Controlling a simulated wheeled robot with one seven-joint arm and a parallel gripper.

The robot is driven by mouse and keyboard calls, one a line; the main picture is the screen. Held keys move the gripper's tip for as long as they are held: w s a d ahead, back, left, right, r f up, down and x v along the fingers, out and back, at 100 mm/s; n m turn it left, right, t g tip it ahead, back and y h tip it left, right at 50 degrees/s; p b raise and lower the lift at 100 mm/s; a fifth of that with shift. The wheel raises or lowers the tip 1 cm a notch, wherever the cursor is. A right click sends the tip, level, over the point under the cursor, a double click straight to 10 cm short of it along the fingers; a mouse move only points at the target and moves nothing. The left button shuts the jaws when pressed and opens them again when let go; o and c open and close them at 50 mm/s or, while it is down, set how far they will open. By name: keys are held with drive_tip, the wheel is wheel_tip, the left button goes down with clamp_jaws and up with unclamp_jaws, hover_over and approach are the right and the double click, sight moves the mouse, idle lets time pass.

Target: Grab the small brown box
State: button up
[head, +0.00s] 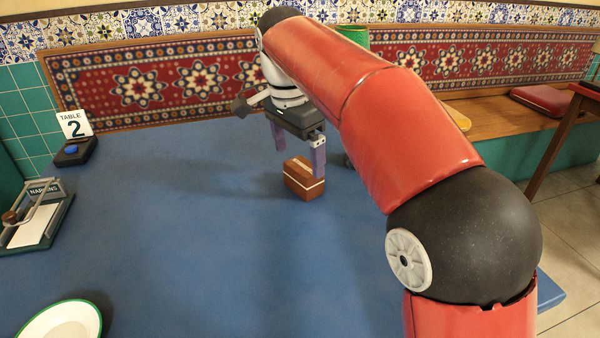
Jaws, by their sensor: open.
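The small brown box (304,179), with a pale stripe around it, stands on the blue table (200,250) near its far middle. My gripper (299,160) points down just above and around the far part of the box. Its fingers are spread, one to the left of the box and one close to its right side. I cannot tell whether a finger touches the box. The box seems to rest on the table.
A "Table 2" sign (74,126) and a napkin holder (38,215) stand at the left. A white plate with a green rim (62,320) is at the near left. A green object (354,35) is partly hidden behind my arm. The table's middle is clear.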

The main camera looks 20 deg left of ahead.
sight(303, 166)
drive_tip(key=f, duration=0.4)
drive_tip(key=w+d+f+b, duration=0.1)
drive_tip(key=f, duration=0.1)
drive_tip(key=shift+c, duration=0.4)
